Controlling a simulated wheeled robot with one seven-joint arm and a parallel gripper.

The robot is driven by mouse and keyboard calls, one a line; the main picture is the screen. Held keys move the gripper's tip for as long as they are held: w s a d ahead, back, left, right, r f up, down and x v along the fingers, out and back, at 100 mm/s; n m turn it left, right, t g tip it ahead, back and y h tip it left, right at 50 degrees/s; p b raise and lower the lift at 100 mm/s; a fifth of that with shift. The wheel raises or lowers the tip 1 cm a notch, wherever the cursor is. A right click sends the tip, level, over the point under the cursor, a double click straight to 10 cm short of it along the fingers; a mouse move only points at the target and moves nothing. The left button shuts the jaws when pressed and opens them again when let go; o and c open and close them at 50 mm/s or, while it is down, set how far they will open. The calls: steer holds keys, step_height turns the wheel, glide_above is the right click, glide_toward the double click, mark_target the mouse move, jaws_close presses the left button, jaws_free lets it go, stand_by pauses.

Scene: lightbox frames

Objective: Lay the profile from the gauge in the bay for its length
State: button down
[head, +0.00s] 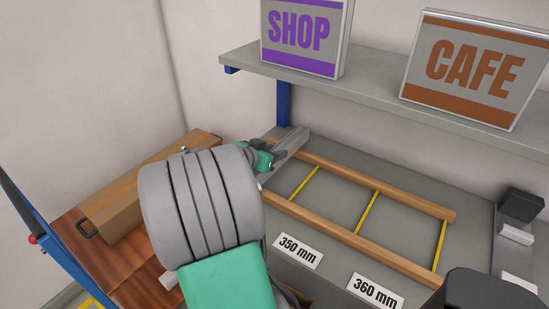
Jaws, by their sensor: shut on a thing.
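A grey metal profile (293,144) is at the left end of the wooden rails, in my gripper (268,158). My gripper is shut on it, and my arm hides part of the gripper and the profile's near end. I cannot tell whether the profile touches the rails. Two wooden rails, the back one (370,181) and the front one (345,236), run across the bench with yellow strips (367,212) dividing bays. The two bays between the strips look empty. Labels 350 mm (298,251) and 360 mm (375,291) are on the front edge.
A dark block and grey pieces, perhaps the gauge (515,235), stand at the right. A shelf (375,95) above the bench holds a SHOP sign (305,38) and a CAFE sign (473,68). A cardboard box (140,190) lies on a brown surface at the left.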

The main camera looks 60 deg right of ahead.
steer(key=shift+f, duration=0.5)
steer(key=c, duration=0.9)
jaws_free()
steer(key=shift+r, duration=0.15)
steer(key=v, duration=1.2)
steer(key=shift+a, duration=0.1)
